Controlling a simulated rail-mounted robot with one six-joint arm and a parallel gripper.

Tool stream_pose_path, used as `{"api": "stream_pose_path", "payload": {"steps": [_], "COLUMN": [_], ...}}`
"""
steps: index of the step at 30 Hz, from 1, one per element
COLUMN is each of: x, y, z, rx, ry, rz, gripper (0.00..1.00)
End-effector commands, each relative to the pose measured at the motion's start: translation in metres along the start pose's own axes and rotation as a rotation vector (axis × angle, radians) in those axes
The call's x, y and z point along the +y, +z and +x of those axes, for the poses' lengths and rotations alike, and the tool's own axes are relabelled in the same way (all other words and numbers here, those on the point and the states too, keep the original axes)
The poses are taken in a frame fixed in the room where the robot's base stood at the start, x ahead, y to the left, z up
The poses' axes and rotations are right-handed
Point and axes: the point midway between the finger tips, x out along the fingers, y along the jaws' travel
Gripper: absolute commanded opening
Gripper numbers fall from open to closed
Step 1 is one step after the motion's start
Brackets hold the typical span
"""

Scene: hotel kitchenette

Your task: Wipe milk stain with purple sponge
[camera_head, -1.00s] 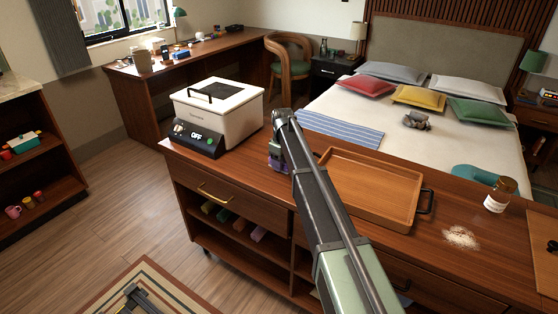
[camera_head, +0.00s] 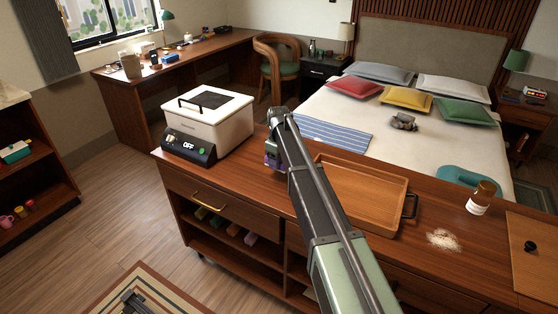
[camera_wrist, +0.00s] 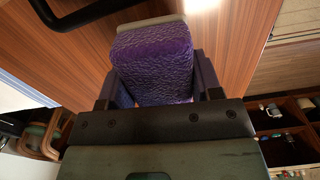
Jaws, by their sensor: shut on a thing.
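My gripper (camera_wrist: 155,85) is shut on the purple sponge (camera_wrist: 152,58), which shows between its fingers in the wrist view. In the head view my gripper (camera_head: 273,158) is mostly hidden behind my own arm, between the white cooker and the tray; a bit of purple shows there. A pale, crumbly-looking milk stain (camera_head: 443,239) lies on the wooden counter to the right of the tray, well apart from the gripper. No other purple sponge can be made out clearly.
A wooden tray (camera_head: 362,212) with dark handles lies on the counter beside my arm. A white cooker (camera_head: 212,118) stands at the counter's left end.

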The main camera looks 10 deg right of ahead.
Motion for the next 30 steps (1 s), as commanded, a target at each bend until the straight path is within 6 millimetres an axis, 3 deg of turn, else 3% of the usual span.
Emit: {"api": "stream_pose_path", "payload": {"steps": [1, 11, 19, 30], "x": [0.0, 0.0, 0.0, 0.0], "y": [0.0, 0.0, 0.0, 0.0], "z": [-0.009, -0.009, -0.039, -0.036], "rx": [0.0, 0.0, 0.0, 0.0], "ry": [0.0, 0.0, 0.0, 0.0], "rz": [0.0, 0.0, 0.0, 0.0], "gripper": [0.37, 0.37, 0.37, 0.37]}}
